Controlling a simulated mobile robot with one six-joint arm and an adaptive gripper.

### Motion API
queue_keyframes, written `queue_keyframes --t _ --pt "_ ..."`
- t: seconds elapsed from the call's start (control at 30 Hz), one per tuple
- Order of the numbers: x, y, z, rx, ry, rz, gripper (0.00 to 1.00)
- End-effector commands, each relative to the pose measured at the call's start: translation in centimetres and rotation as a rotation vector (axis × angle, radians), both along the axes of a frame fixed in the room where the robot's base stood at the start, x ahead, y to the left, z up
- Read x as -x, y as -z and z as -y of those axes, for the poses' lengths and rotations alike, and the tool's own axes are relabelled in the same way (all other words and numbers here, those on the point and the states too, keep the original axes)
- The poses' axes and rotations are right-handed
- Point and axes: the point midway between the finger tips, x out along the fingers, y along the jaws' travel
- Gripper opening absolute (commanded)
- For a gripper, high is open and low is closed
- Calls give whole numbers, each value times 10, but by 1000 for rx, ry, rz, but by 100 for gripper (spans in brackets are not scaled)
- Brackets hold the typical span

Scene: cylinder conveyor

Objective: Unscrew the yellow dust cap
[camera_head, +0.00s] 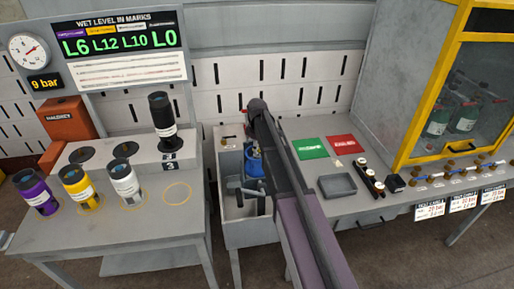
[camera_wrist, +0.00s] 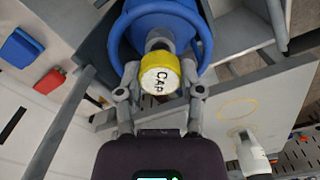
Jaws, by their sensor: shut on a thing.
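The yellow dust cap (camera_wrist: 159,76), with a white face marked CAP, sits on the neck of a blue cylinder (camera_wrist: 130,36) in the wrist view. A round blue guard ring surrounds the neck. My gripper (camera_wrist: 160,84) has one finger on each side of the cap and is shut on it. In the head view the blue cylinder (camera_head: 253,163) stands in a grey open bay (camera_head: 233,202). My arm partly hides it there, and the cap and fingers cannot be made out.
Left is a table (camera_head: 140,230) with purple, yellow, white and black cylinders. Right are a green mat (camera_head: 310,148), a red mat (camera_head: 346,144), a grey tray (camera_head: 337,186) and a yellow-framed cabinet (camera_head: 450,90). A grey vise-like fixture (camera_head: 248,187) is in the bay.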

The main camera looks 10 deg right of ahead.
Motion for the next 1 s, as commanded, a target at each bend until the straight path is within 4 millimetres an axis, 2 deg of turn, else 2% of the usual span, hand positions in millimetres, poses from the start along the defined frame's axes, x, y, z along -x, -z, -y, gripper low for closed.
queue_keyframes --t 0.67,1.0 --pt "0 -7 0 0 0 0 0" --pt "0 -25 0 0 0 0 0"
